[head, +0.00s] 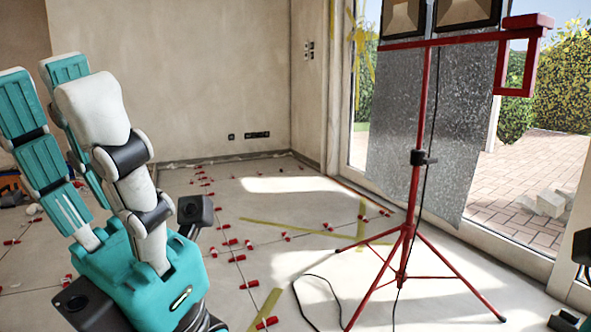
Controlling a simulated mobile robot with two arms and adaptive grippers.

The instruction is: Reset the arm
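My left gripper (62,85) fills the left side of the head view, close to the camera. It has a teal palm and jointed teal and white fingers pointing up. The fingers stand apart with nothing held between them, so it is open and empty. The fingers of my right gripper do not show. Only dark parts show at the right edge, and I cannot tell whether they belong to my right arm.
A red tripod stand (408,225) with work lights (405,18) stands right of centre, its cable on the floor. The tiled floor (290,207) carries several red levelling clips (248,244). A grey sheet (465,130) leans by the glass door. Open floor lies between gripper and tripod.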

